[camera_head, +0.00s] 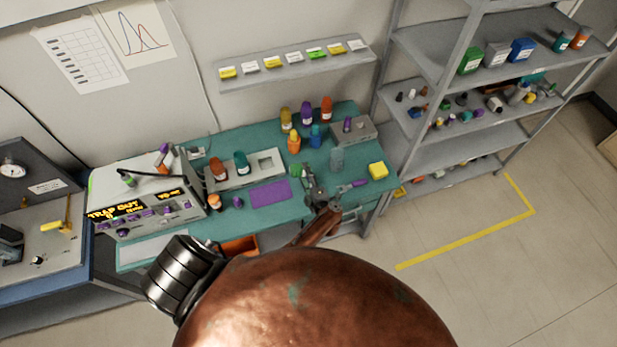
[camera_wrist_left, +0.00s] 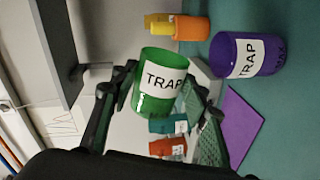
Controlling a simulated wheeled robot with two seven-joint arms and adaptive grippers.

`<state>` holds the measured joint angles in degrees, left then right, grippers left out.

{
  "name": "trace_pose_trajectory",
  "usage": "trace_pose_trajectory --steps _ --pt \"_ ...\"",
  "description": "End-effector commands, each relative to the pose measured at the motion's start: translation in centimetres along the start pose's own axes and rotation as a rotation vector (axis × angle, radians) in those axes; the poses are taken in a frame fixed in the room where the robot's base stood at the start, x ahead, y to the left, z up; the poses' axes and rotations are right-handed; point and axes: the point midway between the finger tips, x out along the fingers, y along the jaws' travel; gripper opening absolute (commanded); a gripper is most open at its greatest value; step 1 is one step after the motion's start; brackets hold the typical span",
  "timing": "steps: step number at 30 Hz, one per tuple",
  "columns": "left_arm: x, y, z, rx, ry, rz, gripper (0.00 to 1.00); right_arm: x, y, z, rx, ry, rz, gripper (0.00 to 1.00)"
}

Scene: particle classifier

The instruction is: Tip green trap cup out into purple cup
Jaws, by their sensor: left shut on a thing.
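A green cup (camera_wrist_left: 155,80) with a white TRAP label is held between the fingers of my left gripper (camera_wrist_left: 157,100) in the left wrist view. A purple cup (camera_wrist_left: 240,55) with a TRAP label stands apart from the green cup in the wrist view. In the head view the purple cup (camera_head: 238,202) is left of the mat. My right gripper is not in view.
The purple mat (camera_head: 270,193) lies mid-bench. A small orange cup (camera_head: 214,202) is beside the purple cup. A grey rack (camera_head: 265,163) with orange and teal bottles stands behind.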

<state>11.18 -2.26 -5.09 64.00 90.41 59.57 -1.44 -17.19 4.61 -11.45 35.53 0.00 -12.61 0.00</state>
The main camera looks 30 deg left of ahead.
Motion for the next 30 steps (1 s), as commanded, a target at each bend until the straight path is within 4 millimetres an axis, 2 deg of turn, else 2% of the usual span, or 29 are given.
trace_pose_trajectory --steps 30 --pt "-0.07 0.31 0.42 0.11 0.018 0.0 0.17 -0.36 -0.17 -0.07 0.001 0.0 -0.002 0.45"
